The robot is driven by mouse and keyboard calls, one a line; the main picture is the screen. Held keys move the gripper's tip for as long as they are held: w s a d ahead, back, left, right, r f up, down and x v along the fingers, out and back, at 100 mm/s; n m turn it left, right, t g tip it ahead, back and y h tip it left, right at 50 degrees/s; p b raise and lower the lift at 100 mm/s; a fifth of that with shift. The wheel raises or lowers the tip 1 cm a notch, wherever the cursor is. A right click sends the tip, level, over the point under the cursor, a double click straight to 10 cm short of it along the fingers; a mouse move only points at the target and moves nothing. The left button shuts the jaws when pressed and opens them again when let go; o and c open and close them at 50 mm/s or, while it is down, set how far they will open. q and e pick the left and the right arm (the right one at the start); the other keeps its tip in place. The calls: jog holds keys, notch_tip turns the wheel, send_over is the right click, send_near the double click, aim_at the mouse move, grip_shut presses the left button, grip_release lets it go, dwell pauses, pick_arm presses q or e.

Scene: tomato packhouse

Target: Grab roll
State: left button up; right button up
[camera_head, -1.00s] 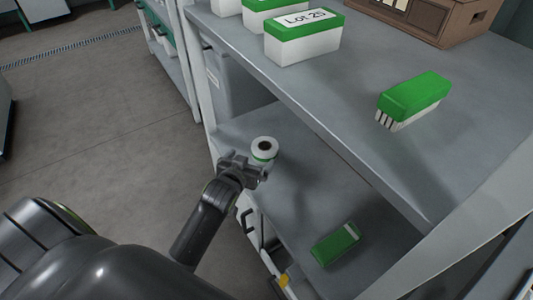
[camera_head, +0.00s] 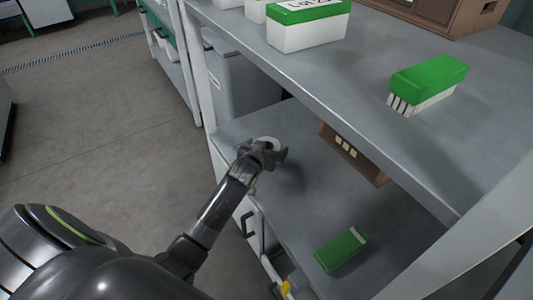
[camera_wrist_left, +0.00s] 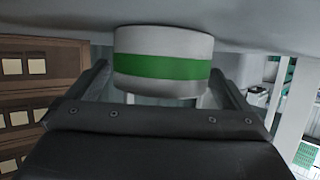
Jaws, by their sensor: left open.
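The roll (camera_head: 268,140), white with a green band, stands on the lower shelf (camera_head: 300,195) near its left end. My left gripper (camera_head: 266,153) is in front of it and hides most of it in the head view. In the left wrist view the roll (camera_wrist_left: 163,67) is at the top middle, between the two spread fingers. My left gripper is open; whether a finger touches the roll I cannot tell. My right gripper is not in view.
A green box (camera_head: 341,249) lies on the lower shelf's near part. A brown carton (camera_head: 352,152) stands further back there. The upper shelf (camera_head: 365,75) overhangs, with a green-topped brush-like block (camera_head: 428,82) and a white-and-green box (camera_head: 308,30) on it.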

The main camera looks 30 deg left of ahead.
pick_arm(q)
jog(key=c, duration=1.1)
jog(key=shift+r, duration=0.1)
